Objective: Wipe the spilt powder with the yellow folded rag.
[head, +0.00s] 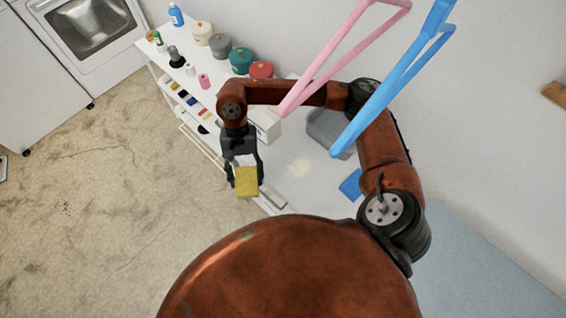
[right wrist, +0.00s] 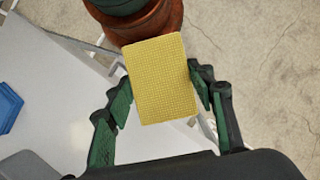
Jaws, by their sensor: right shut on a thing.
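The yellow folded rag (head: 246,182) is in my right gripper (head: 245,173), held out in front of the white shelf unit's edge, over the floor side. In the right wrist view the rag (right wrist: 160,80) lies between the two green-padded fingers, and my right gripper (right wrist: 161,92) is shut on it. A faint pale patch, apparently the spilt powder (head: 300,168), shows on the white top to the right of the rag. The rag is apart from this patch. My left gripper is not in view.
A blue flat piece (head: 351,185) and a grey tub (head: 330,131) are on the white top, near a white box (head: 267,125). Several lidded pots, including a red one (head: 261,70), stand farther back. Long pink (head: 330,55) and blue (head: 392,85) bars cross the upper view. Bare floor (head: 100,220) lies left.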

